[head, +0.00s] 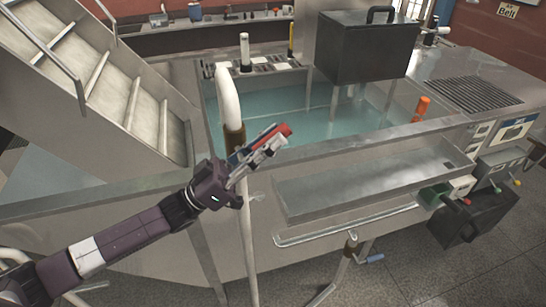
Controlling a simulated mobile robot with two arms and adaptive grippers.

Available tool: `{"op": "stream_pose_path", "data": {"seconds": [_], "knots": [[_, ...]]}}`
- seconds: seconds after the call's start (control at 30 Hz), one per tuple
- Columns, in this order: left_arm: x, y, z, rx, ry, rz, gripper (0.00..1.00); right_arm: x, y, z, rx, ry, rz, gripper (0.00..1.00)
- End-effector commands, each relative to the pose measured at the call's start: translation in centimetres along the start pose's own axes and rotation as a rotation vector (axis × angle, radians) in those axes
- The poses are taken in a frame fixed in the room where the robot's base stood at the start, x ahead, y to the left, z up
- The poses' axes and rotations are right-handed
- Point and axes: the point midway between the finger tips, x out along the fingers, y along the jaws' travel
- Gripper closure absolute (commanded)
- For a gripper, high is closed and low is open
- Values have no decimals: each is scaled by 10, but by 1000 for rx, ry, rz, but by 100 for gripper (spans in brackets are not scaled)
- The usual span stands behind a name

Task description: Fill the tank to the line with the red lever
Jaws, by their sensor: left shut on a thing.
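The tank (350,122) is a metal basin in the middle, with teal water in it. A white curved pipe (230,98) with a brown collar stands at the tank's near left edge. The red lever (285,130) shows its red end at my left gripper (276,143), beside the pipe. My left gripper is shut on the red lever, and its fingers hide part of it. A blue part shows just behind the fingers. My right gripper is out of view.
Metal stairs (105,85) rise at the left. A dark box with a handle (366,50) stands above the tank. An empty metal trough (370,178) is at the front. An orange cylinder (422,106) and small coloured-knob levers are at the right. The floor at the lower right is open.

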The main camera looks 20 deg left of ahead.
Motion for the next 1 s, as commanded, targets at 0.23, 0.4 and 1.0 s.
{"op": "stream_pose_path", "data": {"seconds": [0.23,0.4,1.0], "knots": [[-1,0,-5,-1,79,14,100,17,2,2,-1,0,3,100],[0,1,-7,-1,94,18,100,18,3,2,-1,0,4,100],[0,1,-7,0,93,18,63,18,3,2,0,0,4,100]]}}
